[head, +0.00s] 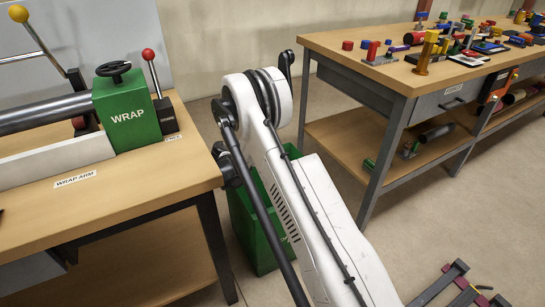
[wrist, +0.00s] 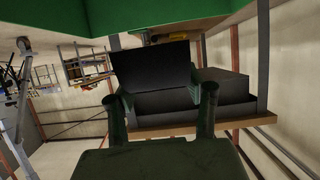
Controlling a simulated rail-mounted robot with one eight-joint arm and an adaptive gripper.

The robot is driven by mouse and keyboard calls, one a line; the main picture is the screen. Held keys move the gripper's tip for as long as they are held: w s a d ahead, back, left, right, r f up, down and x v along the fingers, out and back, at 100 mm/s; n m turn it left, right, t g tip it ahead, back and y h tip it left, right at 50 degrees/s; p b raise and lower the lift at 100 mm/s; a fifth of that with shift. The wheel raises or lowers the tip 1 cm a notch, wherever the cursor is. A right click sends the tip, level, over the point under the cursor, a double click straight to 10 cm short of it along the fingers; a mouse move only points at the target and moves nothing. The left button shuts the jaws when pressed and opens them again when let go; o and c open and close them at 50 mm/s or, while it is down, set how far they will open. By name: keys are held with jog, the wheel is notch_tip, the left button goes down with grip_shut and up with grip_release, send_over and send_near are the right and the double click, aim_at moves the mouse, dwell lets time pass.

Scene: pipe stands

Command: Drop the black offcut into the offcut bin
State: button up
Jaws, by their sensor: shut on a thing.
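The black offcut (wrist: 152,64) is a dark, flat-faced block in the wrist view. My gripper (wrist: 158,92) is shut on it, with one finger on each side. A green bin (head: 248,232) stands on the floor between the two benches in the head view. My white arm covers its middle and right part, and its label is mostly hidden, so I cannot read it. My gripper and the offcut are not clear in the head view, behind my arm near the bin. A green surface (wrist: 50,20) fills the top of the wrist view, close to the offcut.
A wooden bench (head: 135,185) with a green WRAP box (head: 126,112) and a red-knobbed lever (head: 149,56) stands at the left. A second bench (head: 350,60) with many coloured parts stands at the right. Dark boxes (wrist: 220,85) show behind the offcut. Floor shows between the benches.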

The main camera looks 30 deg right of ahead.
notch_tip(320, 180, down, 8)
jog(key=b, duration=0.2)
jog(key=shift+r, duration=0.2)
jog(key=shift+d, duration=0.1)
jog(key=o, duration=0.9)
jog(key=a, duration=0.3)
jog(key=shift+a, duration=0.25)
jog(key=shift+d, duration=0.1)
